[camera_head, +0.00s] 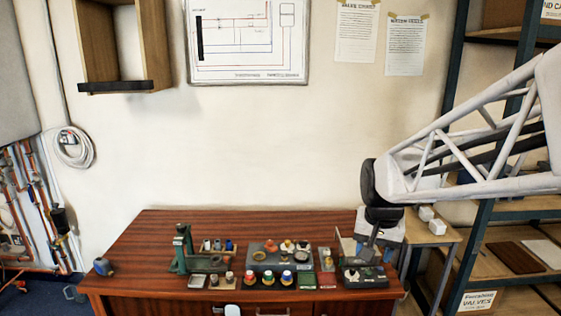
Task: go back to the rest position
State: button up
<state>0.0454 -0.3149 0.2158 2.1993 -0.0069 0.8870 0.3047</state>
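My arm (465,140) reaches in from the right, and its wrist points down over the right end of the wooden workbench (135,245). My gripper (368,250) is small and dark at the end of the wrist. It is just above or at a dark box (366,281) at the bench's right end. I cannot tell whether the fingers touch it, are open, or hold anything.
A green press (181,250), a grey box with fittings (262,262) and several coloured knobs (269,279) stand along the bench front. A blue-grey object (104,266) lies at the left. Shelving (480,215) stands right. The bench's back left is clear.

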jog(key=s+a+n, duration=0.2)
jog(key=s+n, duration=0.1)
jog(key=s, duration=1.7)
jog(key=shift+s+n+t, duration=0.25)
jog(key=shift+n+t, duration=0.15)
dwell(0.6)
